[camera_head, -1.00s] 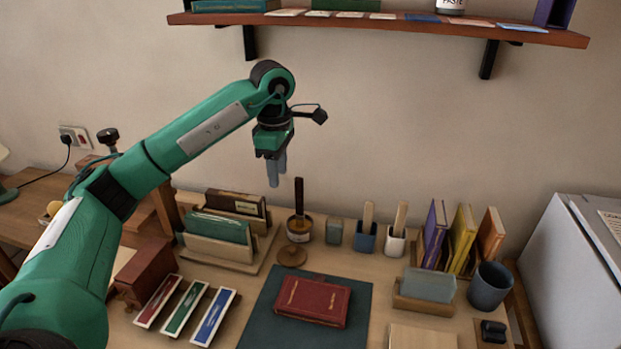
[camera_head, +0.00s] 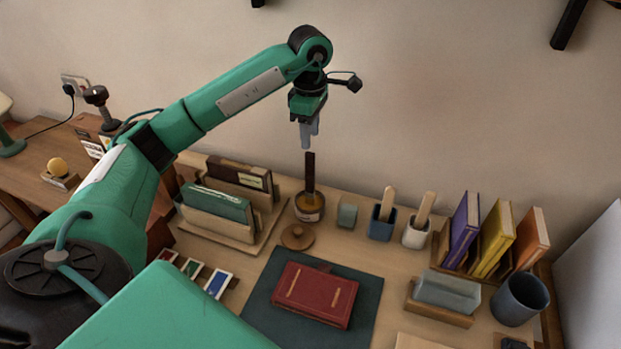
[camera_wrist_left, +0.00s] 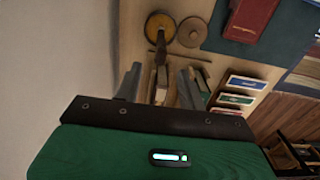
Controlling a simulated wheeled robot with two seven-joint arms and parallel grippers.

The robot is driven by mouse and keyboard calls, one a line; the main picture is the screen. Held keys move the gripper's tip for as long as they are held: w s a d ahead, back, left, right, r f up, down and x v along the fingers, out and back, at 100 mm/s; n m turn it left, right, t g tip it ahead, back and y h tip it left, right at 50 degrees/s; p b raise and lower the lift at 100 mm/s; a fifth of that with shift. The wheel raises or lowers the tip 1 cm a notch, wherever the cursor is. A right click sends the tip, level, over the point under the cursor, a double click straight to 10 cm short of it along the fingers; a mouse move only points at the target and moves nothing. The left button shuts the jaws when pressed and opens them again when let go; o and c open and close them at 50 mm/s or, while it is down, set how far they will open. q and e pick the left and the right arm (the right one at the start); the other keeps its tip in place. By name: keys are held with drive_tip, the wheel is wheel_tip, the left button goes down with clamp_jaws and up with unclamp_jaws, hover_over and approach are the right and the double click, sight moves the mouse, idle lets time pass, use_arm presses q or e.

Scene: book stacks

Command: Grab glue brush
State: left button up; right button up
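The glue brush (camera_head: 310,168) stands upright in a round glue pot (camera_head: 309,212), with its dark handle pointing up. In the left wrist view, the glue brush (camera_wrist_left: 160,45) shows its handle end toward me, with the amber glue pot (camera_wrist_left: 158,22) beyond it. In the left wrist view, the fingers of this gripper (camera_wrist_left: 158,74) are spread and empty. My right gripper is not in view.
A round wooden lid (camera_head: 297,237) lies in front of the pot. A book rack (camera_head: 232,233) stands to the left. A small grey-green block (camera_head: 347,216) and brush holders (camera_head: 381,224) stand to the right. A red book (camera_head: 315,294) lies on a dark mat (camera_head: 262,306).

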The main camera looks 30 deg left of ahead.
sight(310, 153)
use_arm(q)
drive_tip(key=shift+s+f, duration=0.1)
drive_tip(key=shift+f, duration=1.3)
wheel_tip(310, 153, down, 4)
drive_tip(key=shift+f+p, duration=0.1)
drive_tip(key=shift+p, duration=0.7)
drive_tip(key=shift+f, duration=0.25)
drive_tip(key=shift+c, duration=0.4)
clamp_jaws()
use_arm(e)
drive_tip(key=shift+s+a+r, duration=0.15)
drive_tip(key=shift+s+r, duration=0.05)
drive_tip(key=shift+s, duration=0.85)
